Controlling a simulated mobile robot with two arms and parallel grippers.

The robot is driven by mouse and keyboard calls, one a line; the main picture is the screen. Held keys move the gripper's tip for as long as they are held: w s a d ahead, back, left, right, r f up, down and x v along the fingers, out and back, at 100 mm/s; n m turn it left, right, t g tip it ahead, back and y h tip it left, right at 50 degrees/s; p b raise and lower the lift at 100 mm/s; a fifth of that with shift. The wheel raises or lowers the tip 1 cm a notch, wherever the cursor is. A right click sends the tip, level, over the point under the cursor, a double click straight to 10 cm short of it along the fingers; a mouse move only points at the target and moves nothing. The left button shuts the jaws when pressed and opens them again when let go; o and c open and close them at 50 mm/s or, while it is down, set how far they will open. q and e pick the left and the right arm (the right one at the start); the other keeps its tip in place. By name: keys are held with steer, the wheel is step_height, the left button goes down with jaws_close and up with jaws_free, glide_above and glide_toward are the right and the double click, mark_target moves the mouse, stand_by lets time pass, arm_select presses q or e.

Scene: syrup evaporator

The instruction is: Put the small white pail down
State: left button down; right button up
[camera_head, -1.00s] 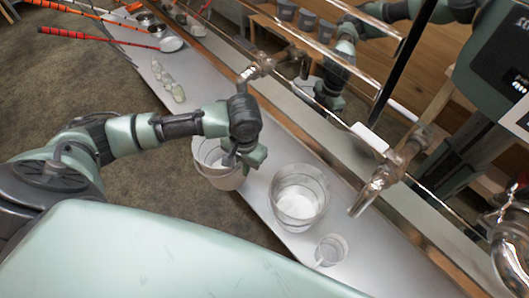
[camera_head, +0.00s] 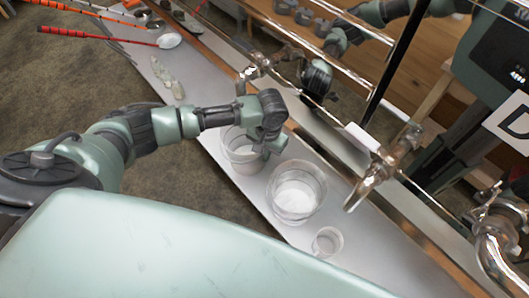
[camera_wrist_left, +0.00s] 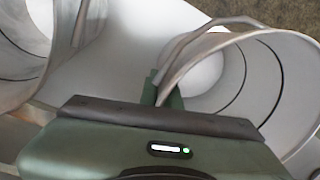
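The small white pail (camera_head: 240,158) hangs from or stands at my left gripper (camera_head: 267,150), at the near edge of the grey counter; I cannot tell whether its base touches. In the left wrist view the pail (camera_wrist_left: 255,85) fills the right side, and its wire handle shows. The left gripper (camera_wrist_left: 165,95) appears shut on its rim. The pail looks upright and empty. A larger clear-walled bucket (camera_head: 296,192) with a white bottom stands close on its right; a pail wall (camera_wrist_left: 25,45) shows at the left of the wrist view. My right gripper is not in view.
A small cup (camera_head: 327,242) stands right of the bucket on the long counter (camera_head: 200,120). Small bottles (camera_head: 168,82) and a ladle (camera_head: 168,41) lie farther left. Metal pipes and a valve (camera_head: 380,170) run along the counter's far side.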

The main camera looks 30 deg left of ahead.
arm_select(q)
steer(key=c, duration=2)
jaws_free()
steer(key=shift+f, duration=0.15)
steer(key=o, duration=0.4)
steer(key=shift+c, duration=0.2)
steer(key=r, duration=0.4)
steer(key=r+b, duration=0.1)
steer(key=r, duration=0.3)
steer(key=d+r, duration=0.1)
steer(key=r, duration=0.3)
steer(key=shift+r+b, duration=0.15)
steer(key=shift+b, duration=0.25)
